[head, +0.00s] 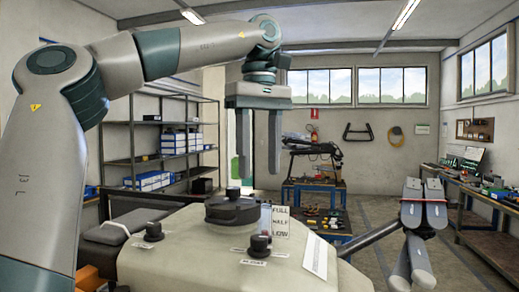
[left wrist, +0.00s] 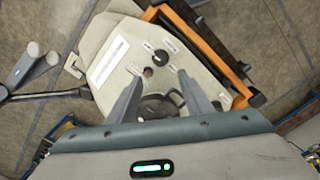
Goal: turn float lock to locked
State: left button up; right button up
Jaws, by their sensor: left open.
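The pale tank body of the spray drone (head: 185,255) fills the lower middle of the head view. It carries a round dark lid (head: 232,210) and black knobs with small white labels: a left knob (head: 153,232) and a front knob (head: 260,244). I cannot read which knob is the float lock. In the left wrist view, a black knob (left wrist: 160,57) has several labels around it, and another knob (left wrist: 216,105) is at right. My left gripper (head: 259,170) is open, empty, pointing down above the tank. Its fingers (left wrist: 158,80) partly hide the tank. My right gripper is out of view.
A FULL/HALF/LOW level label (head: 281,222) stands behind the front knob. A dark boom leads right to a folded grey rotor (head: 424,212). A blue tool cart (head: 312,190), shelves (head: 160,140) and a bench (head: 485,195) stand farther off.

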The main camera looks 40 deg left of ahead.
pick_arm(q)
jog(key=shift+r, duration=1.4)
